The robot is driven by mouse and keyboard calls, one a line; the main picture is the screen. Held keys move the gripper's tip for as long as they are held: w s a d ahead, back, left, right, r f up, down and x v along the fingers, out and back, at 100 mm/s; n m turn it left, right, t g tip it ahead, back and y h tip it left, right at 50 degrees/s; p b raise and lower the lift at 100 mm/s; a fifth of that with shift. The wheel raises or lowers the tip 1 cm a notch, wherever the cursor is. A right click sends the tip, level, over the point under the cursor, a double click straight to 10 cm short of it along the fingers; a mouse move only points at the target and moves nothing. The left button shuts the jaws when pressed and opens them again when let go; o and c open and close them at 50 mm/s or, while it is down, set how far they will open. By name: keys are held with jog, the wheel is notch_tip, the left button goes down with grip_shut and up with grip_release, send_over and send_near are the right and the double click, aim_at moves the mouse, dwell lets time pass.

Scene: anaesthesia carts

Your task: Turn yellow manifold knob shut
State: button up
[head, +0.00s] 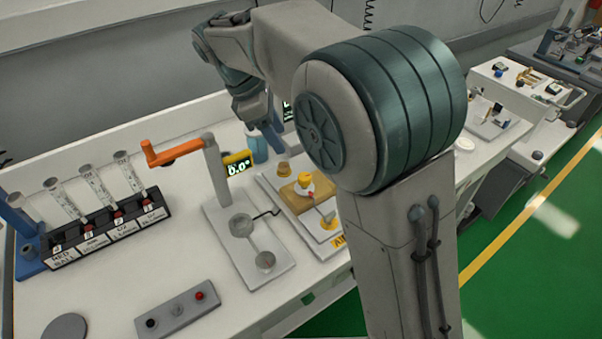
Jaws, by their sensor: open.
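A yellow knob-like part (304,181) sits on a tan block (293,203) on a white tray, beside my arm in the head view. A small red part (310,195) and a pale fitting are just below it. A second, duller yellow part (284,168) stands just behind it. I cannot tell for sure which is the manifold knob, nor how it is turned. My gripper (268,130) points down behind and left of these parts, apart from them in the picture. It is open; no held thing shows. My arm hides what lies right of the tray.
A labelled rack with syringes (105,235) is at left. A grey button box (178,312) lies in front.

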aim_at(303, 176)
jog(key=x, duration=1.3)
jog(key=shift+r, duration=0.1)
jog(key=c, duration=1)
